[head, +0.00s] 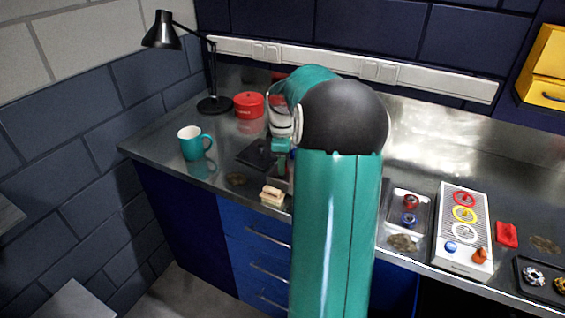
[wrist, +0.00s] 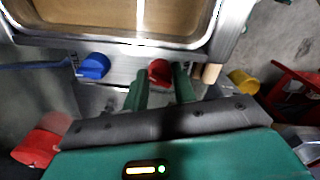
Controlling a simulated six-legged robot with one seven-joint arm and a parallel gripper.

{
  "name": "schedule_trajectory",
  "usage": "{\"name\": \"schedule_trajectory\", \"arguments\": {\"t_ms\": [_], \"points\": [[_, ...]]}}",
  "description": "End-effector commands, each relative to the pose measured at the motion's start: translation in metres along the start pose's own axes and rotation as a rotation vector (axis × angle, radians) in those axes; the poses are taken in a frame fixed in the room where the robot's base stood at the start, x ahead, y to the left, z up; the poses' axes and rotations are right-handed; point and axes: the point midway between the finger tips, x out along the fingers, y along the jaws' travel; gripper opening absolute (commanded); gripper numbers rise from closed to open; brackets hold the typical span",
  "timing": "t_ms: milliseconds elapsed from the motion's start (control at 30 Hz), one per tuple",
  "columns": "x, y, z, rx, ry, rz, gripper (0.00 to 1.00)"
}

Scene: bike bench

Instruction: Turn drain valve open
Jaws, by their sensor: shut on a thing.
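In the wrist view my gripper (wrist: 160,83) has its two green fingers closed around a red knob (wrist: 160,71) on the front wall of a metal basin (wrist: 120,45). The red knob sits between the fingertips. A blue knob (wrist: 93,66) is on the same wall, to the left and apart from the fingers. No label shows which knob is the drain valve. The basin holds a brownish surface with a bright reflection. In the head view my arm hides most of the gripper and the knobs.
In the wrist view a yellow cylinder (wrist: 243,82) and a red object (wrist: 290,90) are at right, and another red object (wrist: 38,147) at lower left. In the head view a teal mug (head: 191,145), red pot (head: 248,105), lamp (head: 213,104) and knob panel (head: 449,225) stand on the bench.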

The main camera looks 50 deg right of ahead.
Motion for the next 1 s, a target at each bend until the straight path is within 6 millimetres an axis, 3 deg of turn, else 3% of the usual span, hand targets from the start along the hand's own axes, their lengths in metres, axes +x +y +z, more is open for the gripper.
{"name": "schedule_trajectory", "arguments": {"t_ms": [600, 1000], "points": [[-0.001, 0.0002, -0.0007, 0.551, 0.0, 0.002, 0.04], [-0.001, 0.0003, -0.0006, 0.729, 0.001, 0.002, 0.04]]}}
